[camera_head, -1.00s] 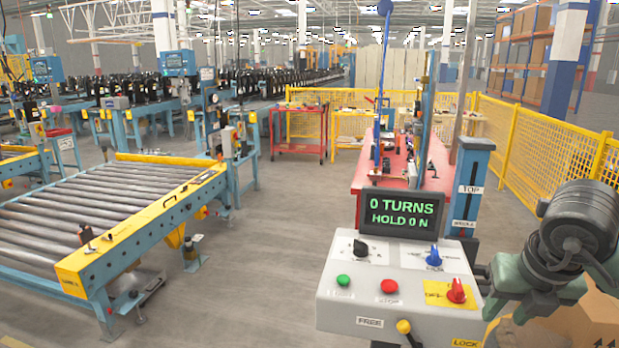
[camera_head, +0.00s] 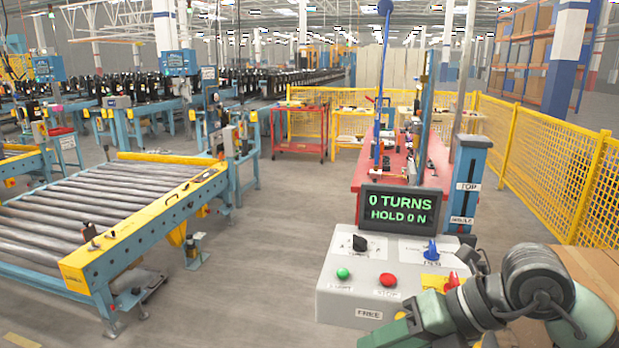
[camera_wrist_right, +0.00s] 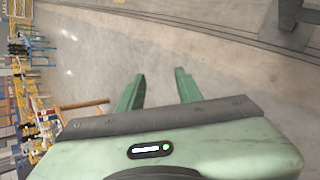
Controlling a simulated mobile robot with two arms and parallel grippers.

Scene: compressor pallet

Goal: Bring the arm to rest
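My right arm (camera_head: 535,285) reaches in from the lower right in the head view, its green and dark links in front of the right side of the grey control panel (camera_head: 335,290). In the right wrist view my right gripper (camera_wrist_right: 158,90) has its two green fingers apart, with nothing between them but bare floor beyond. The panel carries a green button (camera_head: 343,273), a red button (camera_head: 387,279), a black knob (camera_head: 360,244) and a blue knob (camera_head: 432,251). The arm partly covers the yellow plate with the red knob (camera_head: 451,282). My left gripper is not in view.
A display (camera_head: 400,210) above the panel reads "0 TURNS, HOLD 0 N". A blue post (camera_head: 469,185) stands behind it at right. A roller conveyor (camera_head: 75,215) is at left. Yellow mesh fencing (camera_head: 560,165) runs along the right. Floor between conveyor and panel is clear.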

